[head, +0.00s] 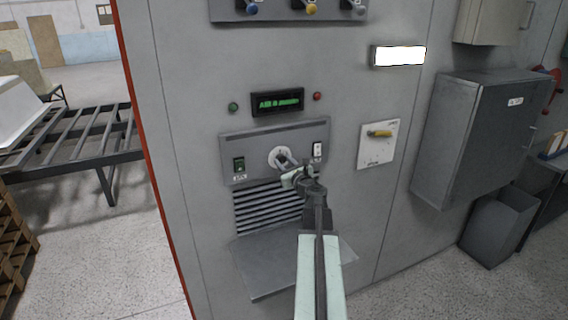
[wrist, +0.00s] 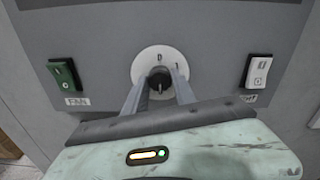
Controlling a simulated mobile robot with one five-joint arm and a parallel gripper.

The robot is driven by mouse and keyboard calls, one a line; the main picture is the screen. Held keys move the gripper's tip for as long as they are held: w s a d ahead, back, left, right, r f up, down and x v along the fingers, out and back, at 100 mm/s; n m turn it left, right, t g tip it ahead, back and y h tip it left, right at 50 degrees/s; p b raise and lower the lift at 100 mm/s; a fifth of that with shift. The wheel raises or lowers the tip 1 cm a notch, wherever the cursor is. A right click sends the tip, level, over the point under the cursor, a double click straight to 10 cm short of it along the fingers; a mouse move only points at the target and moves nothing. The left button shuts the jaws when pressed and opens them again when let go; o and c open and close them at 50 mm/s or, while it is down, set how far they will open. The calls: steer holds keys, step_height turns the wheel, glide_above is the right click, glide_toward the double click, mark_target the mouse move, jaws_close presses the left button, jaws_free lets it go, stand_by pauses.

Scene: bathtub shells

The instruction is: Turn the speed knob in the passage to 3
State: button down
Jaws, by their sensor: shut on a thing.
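The speed knob (wrist: 159,84) is a small dark round knob on a white round dial (wrist: 151,58), set in a grey panel (head: 258,144). Two marks show on the dial's upper part, one like 0 or D at the top and one like 1 to its right. The other marks are hidden or too small to read. My gripper (wrist: 159,78) is shut on the knob, one finger on each side. In the head view, my gripper (head: 287,167) covers much of the dial. I cannot tell which mark the knob points to.
A green switch (wrist: 64,74) is left of the dial and a white switch (wrist: 258,70) right. Above is a green-lit display (head: 278,102). Below are vent slats (head: 266,208) and a sloping metal plate (head: 265,265). A grey wall box (head: 470,130) is at right.

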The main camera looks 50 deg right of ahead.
steer(key=shift+f, duration=0.1)
steer(key=c, duration=1)
jaws_free()
steer(key=shift+s, duration=0.1)
steer(key=v, duration=0.7)
steer(key=shift+s+a, duration=0.15)
steer(key=shift+s, duration=0.15)
